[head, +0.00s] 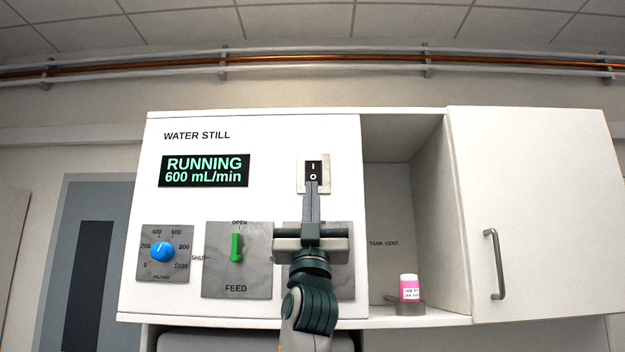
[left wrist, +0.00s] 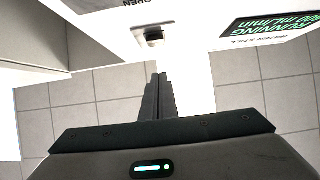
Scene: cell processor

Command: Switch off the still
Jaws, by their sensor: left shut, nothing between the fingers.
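The white water still (head: 260,130) has a display (head: 204,171) reading RUNNING, 600 mL/min. Its black rocker switch (head: 313,169) sits on a small grey plate, with I at the top and O at the bottom. My left gripper (head: 312,184) is shut and empty, its fingertips just below the O in the head view. In the left wrist view the shut fingers (left wrist: 158,78) point towards the switch (left wrist: 152,35), with a gap between them in the picture. I cannot tell whether they touch the panel. My right gripper is not in view.
Left of my arm are a blue dial (head: 162,251) and a green FEED handle (head: 236,247), which stands upright at OPEN. My gripper hides most of another plate. An open shelf on the right holds a pink-labelled bottle (head: 409,288), beside a closed cabinet door (head: 540,200).

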